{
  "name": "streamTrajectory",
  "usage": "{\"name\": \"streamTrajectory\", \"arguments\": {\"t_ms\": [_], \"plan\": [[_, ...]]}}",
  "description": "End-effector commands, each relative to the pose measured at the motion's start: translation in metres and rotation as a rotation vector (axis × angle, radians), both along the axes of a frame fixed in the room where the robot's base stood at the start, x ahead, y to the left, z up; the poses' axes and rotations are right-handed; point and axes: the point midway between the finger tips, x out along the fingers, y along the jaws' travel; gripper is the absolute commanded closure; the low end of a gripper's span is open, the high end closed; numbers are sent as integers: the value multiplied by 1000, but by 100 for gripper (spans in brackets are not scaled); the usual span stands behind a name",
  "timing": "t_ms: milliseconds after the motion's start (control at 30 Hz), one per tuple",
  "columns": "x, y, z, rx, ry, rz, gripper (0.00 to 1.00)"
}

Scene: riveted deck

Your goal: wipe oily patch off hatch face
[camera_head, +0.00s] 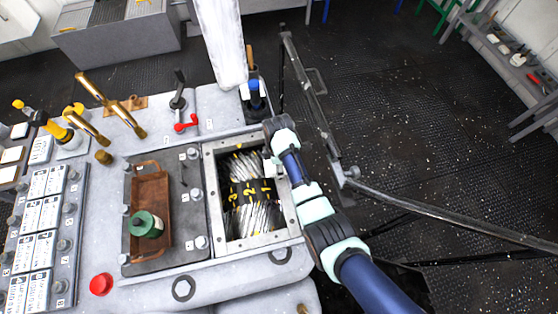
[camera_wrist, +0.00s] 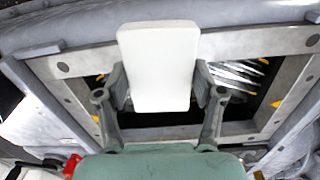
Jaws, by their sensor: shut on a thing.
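My gripper (camera_wrist: 159,88) is shut on a white block-shaped pad (camera_wrist: 158,55), with one finger against each side. In the wrist view the pad is in front of a grey bolted frame (camera_wrist: 75,62). The same frame (camera_head: 210,190) shows in the head view, around an opening with a silvery wound bundle (camera_head: 262,218) and a dark band with yellow marks. My wrist is over the frame's upper right side, and my arm covers part of its right edge. I cannot make out a distinct oily patch. Whether the pad touches a surface is unclear.
Left of the frame, a brown tray (camera_head: 153,172) holds a green-topped container (camera_head: 143,223) on a dark bolted plate (camera_head: 181,248). A metal rail (camera_head: 440,222) crosses the right.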

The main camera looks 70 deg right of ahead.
Motion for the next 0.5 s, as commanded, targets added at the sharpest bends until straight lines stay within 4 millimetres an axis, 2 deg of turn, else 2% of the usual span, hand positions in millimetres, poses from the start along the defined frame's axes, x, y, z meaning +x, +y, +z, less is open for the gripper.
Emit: {"name": "streamTrajectory", "arguments": {"t_ms": [100, 500], "plan": [[0, 2, 14, 4, 3, 3, 65], [5, 5, 45, 2, 2, 13, 65]]}}
